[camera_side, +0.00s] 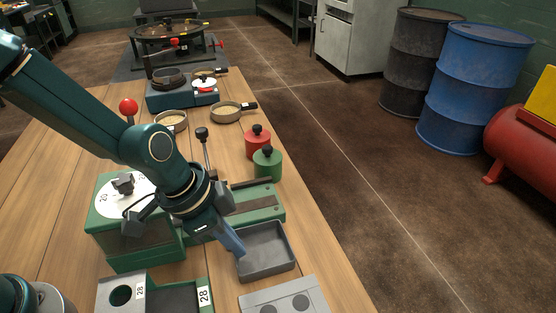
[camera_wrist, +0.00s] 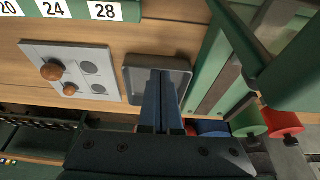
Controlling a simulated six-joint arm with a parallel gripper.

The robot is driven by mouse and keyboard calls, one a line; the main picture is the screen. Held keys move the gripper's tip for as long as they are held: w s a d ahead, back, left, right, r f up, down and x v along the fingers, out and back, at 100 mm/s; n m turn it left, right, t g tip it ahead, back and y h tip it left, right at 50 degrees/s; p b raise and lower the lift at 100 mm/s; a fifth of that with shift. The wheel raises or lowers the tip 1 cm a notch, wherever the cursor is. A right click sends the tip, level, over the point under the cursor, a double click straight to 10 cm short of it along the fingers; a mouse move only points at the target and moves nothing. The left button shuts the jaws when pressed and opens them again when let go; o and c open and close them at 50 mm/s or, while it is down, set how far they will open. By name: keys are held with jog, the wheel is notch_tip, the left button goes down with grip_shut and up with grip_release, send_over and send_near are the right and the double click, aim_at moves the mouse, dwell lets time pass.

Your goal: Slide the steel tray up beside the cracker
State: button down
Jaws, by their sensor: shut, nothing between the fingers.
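The steel tray (camera_side: 270,262) is a shallow grey open box on the wooden bench, near its right edge. It also shows in the wrist view (camera_wrist: 132,82). The green machine (camera_side: 258,199), with a dial and a long bed, appears to be the cracker. It stands just behind the tray, and in the wrist view its green side (camera_wrist: 208,62) is right of the tray with a narrow gap. My gripper (camera_side: 240,254) is shut and empty, its blue fingers (camera_wrist: 161,76) pointing down over the tray. The tips overlap the tray's left part; whether they touch it is unclear.
A grey plate with round recesses (camera_side: 288,302) lies in front of the tray; two brown balls sit on it in the wrist view (camera_wrist: 52,70). A numbered green box (camera_side: 203,297) is at front left. Red (camera_side: 257,143) and green (camera_side: 267,163) canisters stand behind the machine's bed.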

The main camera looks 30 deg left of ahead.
jog(key=shift+s+a, duration=0.3)
jog(key=shift+a, duration=0.15)
jog(key=shift+d, duration=0.1)
